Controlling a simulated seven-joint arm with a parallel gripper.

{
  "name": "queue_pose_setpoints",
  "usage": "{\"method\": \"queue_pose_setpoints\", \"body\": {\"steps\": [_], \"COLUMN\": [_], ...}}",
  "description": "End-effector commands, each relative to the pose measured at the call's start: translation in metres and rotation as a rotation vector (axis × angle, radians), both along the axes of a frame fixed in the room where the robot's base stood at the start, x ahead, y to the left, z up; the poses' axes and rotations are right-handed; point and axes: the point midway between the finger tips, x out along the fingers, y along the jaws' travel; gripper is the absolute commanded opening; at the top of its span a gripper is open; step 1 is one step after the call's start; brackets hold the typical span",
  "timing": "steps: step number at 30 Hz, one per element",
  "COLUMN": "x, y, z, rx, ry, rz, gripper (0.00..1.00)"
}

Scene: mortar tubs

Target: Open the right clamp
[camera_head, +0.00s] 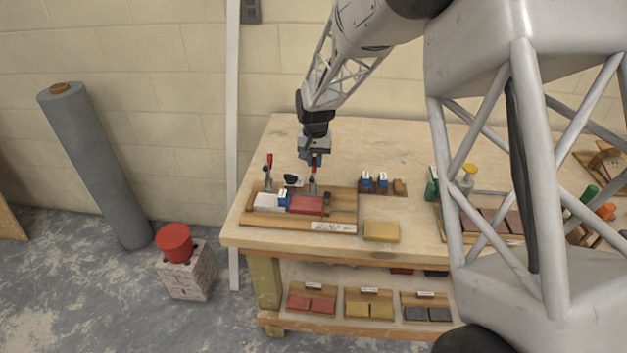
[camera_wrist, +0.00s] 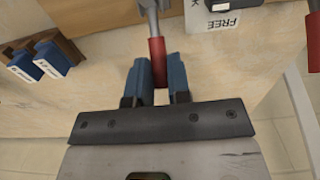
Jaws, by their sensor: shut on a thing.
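The right clamp (camera_head: 313,186) stands at the back edge of the wooden fixture board (camera_head: 343,218), with its red handle pointing up. My gripper (camera_head: 314,163) is above it, pointing down. In the wrist view, the blue fingers of my gripper (camera_wrist: 162,72) are shut on the red handle of the right clamp (camera_wrist: 157,52), one finger on each side. The fingers partly cover the handle in the head view. The left clamp (camera_head: 268,163) stands to the left with its red handle upright; its handle also shows at the right edge of the wrist view (camera_wrist: 314,42).
The board holds a white block (camera_head: 267,202), a blue piece (camera_head: 284,199) and a red block (camera_head: 306,205). Blue pieces (camera_head: 375,181) stand in a wooden holder to the right. A yellow block (camera_head: 381,231) lies on the table (camera_head: 410,160). The table's back is mostly clear.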

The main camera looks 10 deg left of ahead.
Motion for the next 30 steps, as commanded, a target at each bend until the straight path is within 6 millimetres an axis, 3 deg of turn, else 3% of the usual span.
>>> {"method": "queue_pose_setpoints", "body": {"steps": [30], "x": [-0.0069], "y": [-0.0007], "z": [0.0087], "rx": [0.0], "ry": [0.0], "rz": [-0.001], "gripper": [0.01]}}
